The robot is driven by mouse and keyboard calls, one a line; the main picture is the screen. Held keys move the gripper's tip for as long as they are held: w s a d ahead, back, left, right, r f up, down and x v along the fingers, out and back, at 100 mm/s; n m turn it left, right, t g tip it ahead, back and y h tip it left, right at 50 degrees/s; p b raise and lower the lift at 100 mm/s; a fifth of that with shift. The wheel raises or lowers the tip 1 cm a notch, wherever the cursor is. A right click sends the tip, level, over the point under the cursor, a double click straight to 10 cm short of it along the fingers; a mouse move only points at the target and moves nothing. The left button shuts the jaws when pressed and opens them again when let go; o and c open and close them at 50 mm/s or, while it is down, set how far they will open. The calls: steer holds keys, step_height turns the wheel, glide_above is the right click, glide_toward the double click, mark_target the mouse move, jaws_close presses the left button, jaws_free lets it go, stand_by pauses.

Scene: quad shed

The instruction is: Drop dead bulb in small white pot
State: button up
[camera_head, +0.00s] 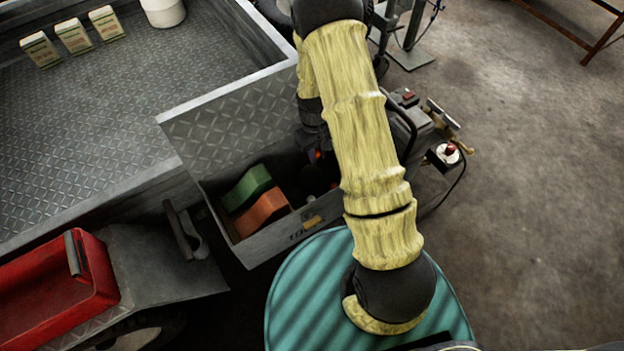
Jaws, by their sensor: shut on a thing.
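My arm in a yellow sleeve crosses the middle of the view, and its far end folds down behind the upper link. My gripper (318,160) shows only in part as a dark shape in or over the open grey toolbox. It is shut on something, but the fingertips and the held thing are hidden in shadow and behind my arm. I cannot make out the dead bulb. A white round container (163,10), possibly the white pot, stands at the top edge on the truck bed, cut off by the frame. It is well away from my gripper.
The toolbox (262,240) holds a green block (247,188) and an orange block (262,213). Several small boxes (73,36) stand on the bed (90,130). A red tray (50,290) is lower left. A machine with a red knob (450,149) stands right of my arm.

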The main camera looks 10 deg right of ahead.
steer(key=shift+f+b, duration=2.4)
steer(key=shift+f, duration=0.45)
steer(key=o, duration=0.8)
steer(key=shift+o, duration=0.2)
steer(key=shift+r, duration=0.15)
step_height(320, 180, up, 17)
steer(key=w+p, duration=0.2)
steer(key=p, duration=0.2)
steer(key=shift+a, duration=0.3)
